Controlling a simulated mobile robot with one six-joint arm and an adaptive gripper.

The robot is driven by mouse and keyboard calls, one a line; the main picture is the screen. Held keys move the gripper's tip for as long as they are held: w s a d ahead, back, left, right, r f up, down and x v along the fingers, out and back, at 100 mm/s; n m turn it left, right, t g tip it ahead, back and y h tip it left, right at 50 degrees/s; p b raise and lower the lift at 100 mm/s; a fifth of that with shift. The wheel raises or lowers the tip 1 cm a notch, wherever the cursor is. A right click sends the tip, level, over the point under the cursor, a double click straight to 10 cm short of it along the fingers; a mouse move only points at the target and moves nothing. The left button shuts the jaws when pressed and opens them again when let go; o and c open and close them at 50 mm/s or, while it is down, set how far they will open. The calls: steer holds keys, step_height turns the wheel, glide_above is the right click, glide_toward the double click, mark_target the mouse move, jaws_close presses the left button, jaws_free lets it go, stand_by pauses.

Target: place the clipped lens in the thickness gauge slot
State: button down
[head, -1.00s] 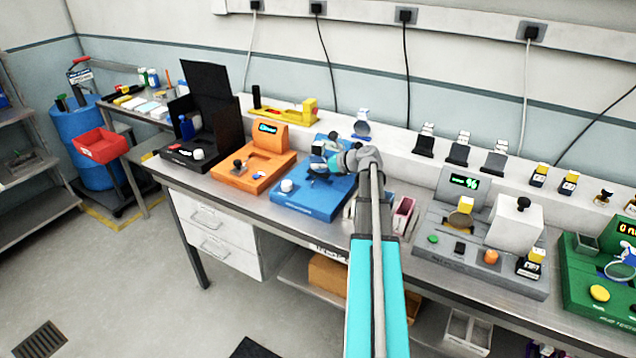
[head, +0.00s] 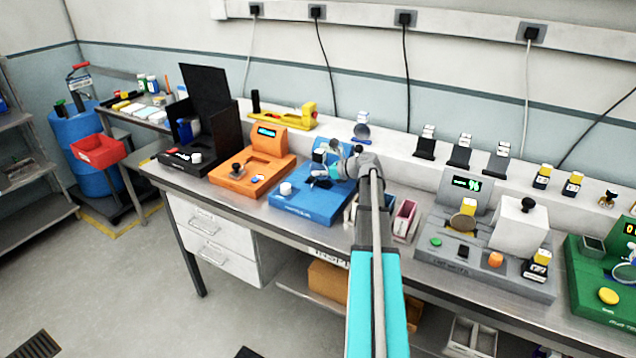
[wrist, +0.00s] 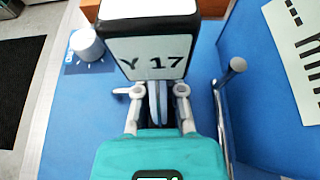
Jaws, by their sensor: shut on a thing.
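My gripper (wrist: 158,105) is shut on a clip in the wrist view. The clip carries a white, black-edged block marked "Y 17" (wrist: 158,55), which stands in front of the fingertips. I cannot make out the clipped lens itself; the block and fingers cover that area. In the head view my gripper (head: 326,172) is over the blue station (head: 312,206), toward its back half. The blue station's surface also shows below the gripper in the wrist view (wrist: 265,125). I cannot tell whether the held clip touches the station, or which station is the thickness gauge.
A white knob (wrist: 87,45) and a thin metal post (wrist: 236,66) stand on either side of the gripper. An orange station (head: 240,181) is to the left, a grey station (head: 470,265) to the right. Another clipped lens (head: 361,132) stands on the back ledge.

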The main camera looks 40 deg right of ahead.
steer(key=shift+f+b, duration=0.95)
steer(key=shift+f, duration=0.35)
steer(key=shift+f, duration=0.1)
steer(key=c, duration=0.7)
jaws_free()
steer(key=shift+c, duration=0.2)
steer(key=shift+r, duration=0.2)
steer(key=shift+s+r, duration=0.1)
steer(key=shift+s, duration=0.1)
steer(key=p+v, duration=0.4)
steer(key=v, duration=0.5)
steer(key=shift+s+d+r, duration=0.15)
steer(key=shift+s, duration=0.15)
steer(key=shift+p+v, duration=0.35)
steer(key=shift+v, duration=0.55)
